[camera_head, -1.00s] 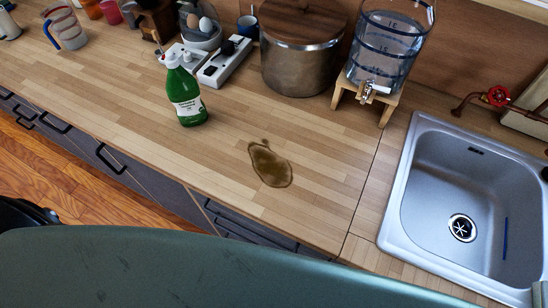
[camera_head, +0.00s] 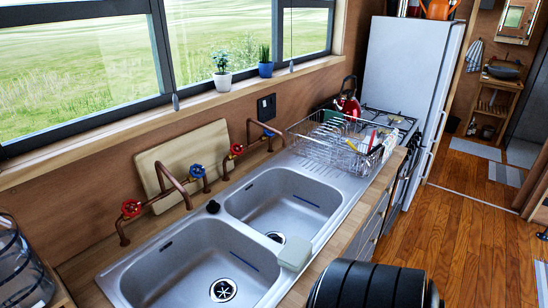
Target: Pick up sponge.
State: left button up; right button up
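A pale grey-green block (camera_head: 295,253), which looks like the sponge, sits at the front edge of the double sink (camera_head: 322,232), near the divider between the two basins. Its shape is soft-edged and its details are hard to make out. Neither of my grippers shows in the head view, so I cannot see where they are relative to it. A black ribbed cylinder at the bottom, just right of the block, looks like part of my own body.
Red-and-blue-handled taps (camera_head: 165,190) stand behind the basins, with a cutting board (camera_head: 185,158) leaning behind them. A dish rack (camera_head: 335,140) stands beyond the sink, near a stove and a white fridge (camera_head: 405,80). Wooden floor (camera_head: 470,215) lies open on the right.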

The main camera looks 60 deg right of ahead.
aim_at(293, 257)
jog(key=k+z, duration=0.1)
jog(key=z, duration=0.35)
jog(key=l+z, duration=0.15)
jog(key=z, duration=0.3)
jog(key=k+l+z, duration=0.1)
jog(key=z, duration=0.35)
jog(key=l+z, duration=0.15)
jog(key=z, duration=0.3)
